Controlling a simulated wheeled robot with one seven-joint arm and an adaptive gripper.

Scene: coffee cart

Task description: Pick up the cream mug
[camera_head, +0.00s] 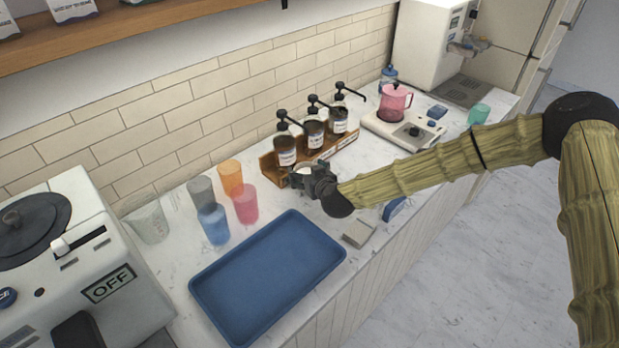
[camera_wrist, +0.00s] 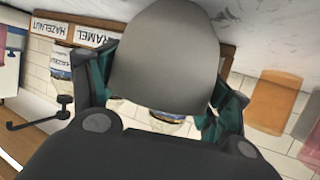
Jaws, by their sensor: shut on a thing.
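The cream mug (camera_wrist: 165,60) fills the middle of the wrist view, shaded grey, between the two fingers of my gripper (camera_wrist: 163,95). In the head view, only a small pale part of the mug (camera_head: 303,171) shows at my gripper (camera_head: 308,178), in front of the left end of the syrup rack. My gripper is shut on the mug. The fingers hide much of it in the head view, and I cannot tell whether its base touches the counter.
The wooden syrup rack (camera_head: 322,152) with pump bottles stands close behind my gripper. Several coloured cups, including an orange cup (camera_head: 230,178) and a pink cup (camera_head: 246,204), stand to the left. An empty blue tray (camera_head: 267,275) lies in front. A grey block (camera_head: 358,234) is near the counter edge.

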